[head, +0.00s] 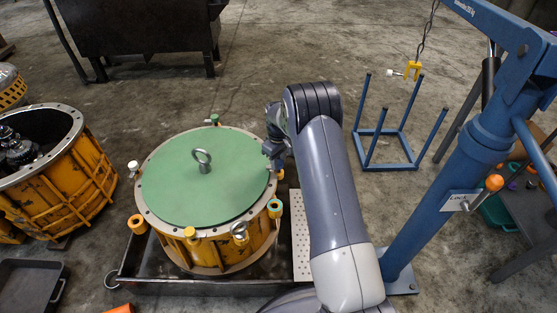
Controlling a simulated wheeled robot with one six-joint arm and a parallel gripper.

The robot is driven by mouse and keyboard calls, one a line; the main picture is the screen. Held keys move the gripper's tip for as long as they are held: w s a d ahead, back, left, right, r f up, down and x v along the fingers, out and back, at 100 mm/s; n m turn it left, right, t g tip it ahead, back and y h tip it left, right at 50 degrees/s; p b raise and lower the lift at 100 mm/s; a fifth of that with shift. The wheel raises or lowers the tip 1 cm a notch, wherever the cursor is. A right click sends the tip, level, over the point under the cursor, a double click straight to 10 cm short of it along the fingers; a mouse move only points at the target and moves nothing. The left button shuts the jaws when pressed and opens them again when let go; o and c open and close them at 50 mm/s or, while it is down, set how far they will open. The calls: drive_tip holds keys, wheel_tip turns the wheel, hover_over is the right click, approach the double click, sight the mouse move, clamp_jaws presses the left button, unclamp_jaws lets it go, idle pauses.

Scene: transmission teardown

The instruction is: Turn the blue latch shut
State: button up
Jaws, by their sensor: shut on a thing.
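The orange drum (206,253) has a round green lid (195,190) with a metal ring standing at its middle. My gripper (271,153) is at the right side of the drum's rim, just beyond the lid's edge. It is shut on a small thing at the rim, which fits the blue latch. The fingers and my arm hide nearly all of that latch, so its angle cannot be told. Other small latches sit around the rim: a green one (214,119), a white one (133,166), a yellow one (190,232) and several more at the front.
The drum stands in a dark tray (150,287). A second, open orange housing (62,195) is at the left. A blue hoist (445,185) and a blue frame stand (386,164) are at the right.

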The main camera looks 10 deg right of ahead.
sight(279, 163)
idle(0.4)
drive_tip(key=o, duration=1)
drive_tip(key=shift+c, duration=0.2)
wheel_tip(279, 163, up, 11)
drive_tip(key=p, duration=0.2)
drive_tip(key=shift+f, duration=0.1)
wheel_tip(279, 163, down, 11)
drive_tip(key=shift+r+b, duration=0.1)
drive_tip(key=shift+b, duration=0.95)
